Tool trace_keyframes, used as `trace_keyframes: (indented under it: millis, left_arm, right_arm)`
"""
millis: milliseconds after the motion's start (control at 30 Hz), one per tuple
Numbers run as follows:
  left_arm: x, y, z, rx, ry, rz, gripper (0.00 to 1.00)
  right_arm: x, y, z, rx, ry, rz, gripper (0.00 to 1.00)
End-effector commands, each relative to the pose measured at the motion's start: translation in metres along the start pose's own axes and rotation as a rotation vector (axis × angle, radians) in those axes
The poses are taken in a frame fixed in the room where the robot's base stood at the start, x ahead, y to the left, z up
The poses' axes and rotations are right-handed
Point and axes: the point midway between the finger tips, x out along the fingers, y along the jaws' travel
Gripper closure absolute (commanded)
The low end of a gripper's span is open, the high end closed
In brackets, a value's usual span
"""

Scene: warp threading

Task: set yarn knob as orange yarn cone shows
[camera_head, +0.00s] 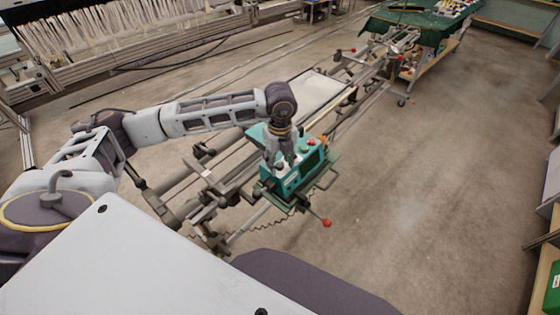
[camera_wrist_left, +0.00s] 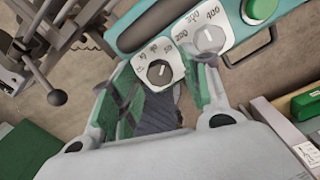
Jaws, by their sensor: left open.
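A teal control box (camera_head: 297,176) stands on the machine frame below my left gripper (camera_head: 284,160). In the left wrist view, my left gripper (camera_wrist_left: 158,88) is open. Its fingers with green inner faces lie either side of a small dark knob (camera_wrist_left: 160,72) on a white dial plate. I cannot tell whether they touch it. A second, grey-white knob (camera_wrist_left: 208,38) sits to its upper right, on a dial marked 200, 300 and 400. The dark knob's marks are too small to read surely. No orange yarn cone is clear in either view. My right gripper is out of view.
A round green button (camera_wrist_left: 262,8) sits at the top of the box. A red-ball lever (camera_head: 326,222) sticks out at the machine's front. A warp loom with white threads (camera_head: 110,30) stands at the back left.

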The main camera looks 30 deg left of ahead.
Motion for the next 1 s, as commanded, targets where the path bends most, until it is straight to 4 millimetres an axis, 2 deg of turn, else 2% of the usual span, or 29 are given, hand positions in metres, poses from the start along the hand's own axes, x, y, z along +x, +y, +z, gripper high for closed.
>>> trace_keyframes:
  millis: [67,433,1000]
  left_arm:
    - [0.000,0.000,0.000,0.000,0.000,0.000,0.53]
    - [0.000,0.000,0.000,0.000,0.000,0.000,1.00]
    - [0.001,0.000,0.000,0.125,0.000,0.000,1.00]
  right_arm:
    - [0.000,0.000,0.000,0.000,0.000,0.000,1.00]
    - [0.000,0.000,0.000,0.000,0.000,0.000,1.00]
    - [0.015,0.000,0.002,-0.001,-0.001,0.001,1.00]
